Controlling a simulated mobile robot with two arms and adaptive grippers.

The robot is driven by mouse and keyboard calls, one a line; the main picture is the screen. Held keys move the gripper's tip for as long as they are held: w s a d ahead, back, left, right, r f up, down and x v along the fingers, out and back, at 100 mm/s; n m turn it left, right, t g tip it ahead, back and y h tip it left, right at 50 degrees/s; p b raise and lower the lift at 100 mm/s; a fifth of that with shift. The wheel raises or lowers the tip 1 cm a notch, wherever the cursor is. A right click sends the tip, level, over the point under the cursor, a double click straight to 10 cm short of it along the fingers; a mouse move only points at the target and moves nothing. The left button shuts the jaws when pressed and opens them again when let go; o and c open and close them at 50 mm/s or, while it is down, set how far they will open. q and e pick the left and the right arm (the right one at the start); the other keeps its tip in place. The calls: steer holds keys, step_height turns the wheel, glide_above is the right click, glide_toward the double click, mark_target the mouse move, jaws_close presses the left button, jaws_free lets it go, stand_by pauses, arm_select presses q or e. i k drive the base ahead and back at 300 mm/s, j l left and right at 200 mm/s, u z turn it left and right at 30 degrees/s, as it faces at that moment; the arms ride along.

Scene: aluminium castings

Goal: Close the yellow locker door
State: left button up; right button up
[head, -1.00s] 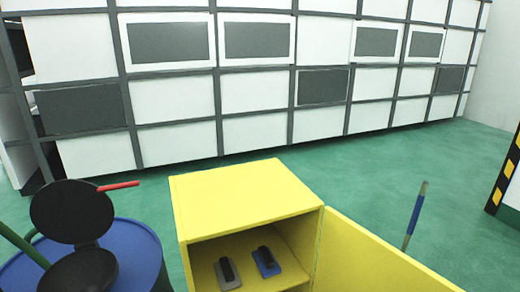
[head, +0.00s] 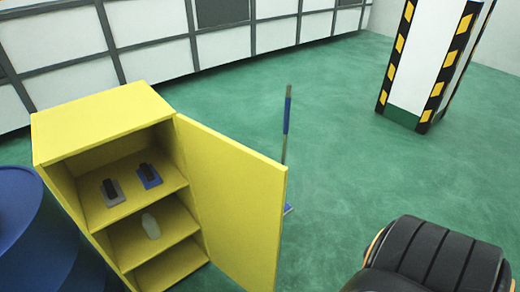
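The yellow locker (head: 105,118) stands at the left in the head view. Its front is open and shows shelves inside. The yellow locker door (head: 232,205) is hinged at the locker's right front edge and stands wide open, swung out to the right. The door's lower end runs out of the frame. Neither of my grippers is in view, and nothing is seen touching the door.
A grey block (head: 113,191) and a blue block (head: 149,176), both with black tops, lie on the upper shelf; a whitish bottle (head: 151,226) stands below. A blue drum (head: 35,235) is left. A blue-handled pole (head: 287,120) stands behind the door. A striped pillar (head: 430,65) is back right.

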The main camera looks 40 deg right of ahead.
mark_target(239, 193)
steer(key=l+u, duration=0.1)
steer(key=l, duration=0.3)
steer(key=k+l+u, duration=0.15)
steer(key=l, duration=0.25)
steer(key=l+u, duration=0.1)
steer(key=l, duration=0.3)
steer(key=k+l+u, duration=0.15)
steer(key=l, duration=0.25)
steer(key=k+l+u, duration=0.1)
steer(key=l, duration=0.25)
steer(key=l+u, duration=0.25)
steer(key=l, duration=0.9)
steer(key=k, duration=0.2)
